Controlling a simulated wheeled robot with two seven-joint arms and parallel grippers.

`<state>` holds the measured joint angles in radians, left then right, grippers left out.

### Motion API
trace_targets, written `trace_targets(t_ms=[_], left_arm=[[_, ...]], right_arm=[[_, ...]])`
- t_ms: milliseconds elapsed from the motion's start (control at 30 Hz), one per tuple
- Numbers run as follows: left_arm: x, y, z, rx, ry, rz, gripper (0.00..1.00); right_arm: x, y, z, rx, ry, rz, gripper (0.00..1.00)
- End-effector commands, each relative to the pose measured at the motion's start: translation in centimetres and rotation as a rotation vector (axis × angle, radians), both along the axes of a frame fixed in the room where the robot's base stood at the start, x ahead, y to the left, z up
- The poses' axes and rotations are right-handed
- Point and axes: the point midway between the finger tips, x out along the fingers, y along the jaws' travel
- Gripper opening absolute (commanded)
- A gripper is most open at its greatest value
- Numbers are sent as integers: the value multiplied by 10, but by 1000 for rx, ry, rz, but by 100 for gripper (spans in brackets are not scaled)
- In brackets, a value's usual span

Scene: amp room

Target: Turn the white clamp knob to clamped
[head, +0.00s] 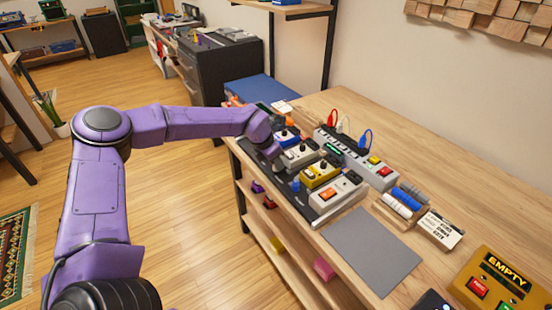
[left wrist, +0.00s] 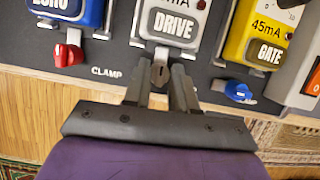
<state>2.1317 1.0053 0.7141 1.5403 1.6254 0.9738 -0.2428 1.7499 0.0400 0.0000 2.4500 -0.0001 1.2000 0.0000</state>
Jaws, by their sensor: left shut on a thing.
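The pedalboard (head: 318,214) lies along the table's front edge and holds several pedals. The white-grey DRIVE pedal (head: 300,154) also shows in the left wrist view (left wrist: 172,22). The clamp knob (left wrist: 160,72) sits at the front of the DRIVE pedal, beside the printed word CLAMP. My left gripper (left wrist: 162,82) is shut on this knob, with a finger on each side; the fingers hide much of it. In the head view my left gripper (head: 273,160) reaches down at the board's front edge, and the knob is hidden. My right gripper is not in view.
A red knob (left wrist: 68,55) sits left and a blue knob (left wrist: 239,91) right of my fingers. The blue ECHO pedal (left wrist: 70,10) and yellow GATE pedal (left wrist: 262,30) flank the DRIVE pedal. A grey mat (head: 371,252) lies bare on the table. A power strip (head: 352,160) stands behind.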

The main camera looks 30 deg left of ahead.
Motion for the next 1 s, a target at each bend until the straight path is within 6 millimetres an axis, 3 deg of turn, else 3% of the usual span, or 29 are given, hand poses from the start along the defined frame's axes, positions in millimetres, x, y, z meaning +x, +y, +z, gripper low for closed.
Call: trace_targets(t_ms=[700, 733, 1000], left_arm=[[2, 2, 3, 2, -7, -66, 0], [2, 2, 3, 2, -7, -66, 34], [2, 0, 2, 1, -4, -68, 34]], right_arm=[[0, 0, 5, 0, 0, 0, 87], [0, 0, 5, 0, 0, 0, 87], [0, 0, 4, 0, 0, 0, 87]])
